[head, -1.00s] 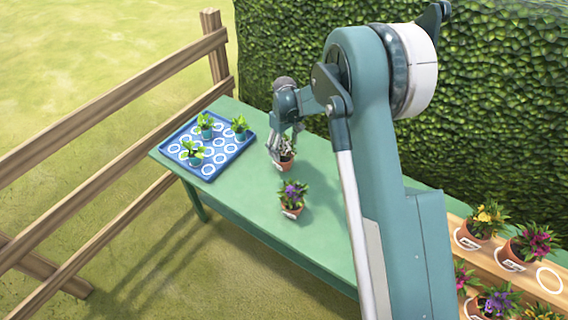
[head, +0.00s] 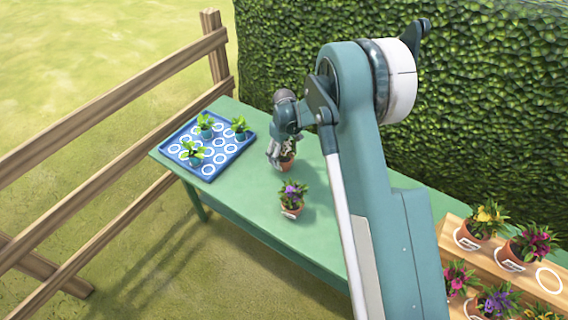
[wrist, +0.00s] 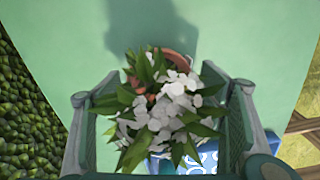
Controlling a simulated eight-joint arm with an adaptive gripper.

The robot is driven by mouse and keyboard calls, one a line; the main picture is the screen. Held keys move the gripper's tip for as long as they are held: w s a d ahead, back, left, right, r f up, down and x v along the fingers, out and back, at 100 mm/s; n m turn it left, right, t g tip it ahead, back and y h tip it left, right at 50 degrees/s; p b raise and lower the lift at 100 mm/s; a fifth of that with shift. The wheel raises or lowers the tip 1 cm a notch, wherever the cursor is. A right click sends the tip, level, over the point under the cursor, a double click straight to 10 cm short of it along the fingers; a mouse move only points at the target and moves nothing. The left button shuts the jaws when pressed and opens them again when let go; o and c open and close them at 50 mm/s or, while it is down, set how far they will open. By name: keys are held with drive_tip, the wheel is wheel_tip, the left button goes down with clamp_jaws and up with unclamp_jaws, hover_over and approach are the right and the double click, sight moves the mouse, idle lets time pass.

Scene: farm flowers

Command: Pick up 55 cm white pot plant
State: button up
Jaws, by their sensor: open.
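The white pot plant, white flowers with green leaves in a terracotta pot, stands on the green table. In the head view the white pot plant (head: 288,155) is partly hidden by my gripper (head: 274,152). In the wrist view the white pot plant (wrist: 165,110) lies between the two fingers of my gripper (wrist: 160,112). The fingers are apart, one on each side of the plant. The leaves come close to both fingers; I cannot tell if they touch. The pot's rim shows behind the flowers.
A purple flower pot (head: 291,198) stands on the green table (head: 240,195), close in front. A blue tray (head: 207,168) with three green plants is to the left. A wooden shelf (head: 485,262) with several flower pots is at the right. A hedge and wooden fence border the table.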

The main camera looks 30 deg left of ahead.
drive_tip(key=shift+f, duration=0.85)
drive_tip(key=c, duration=1.2)
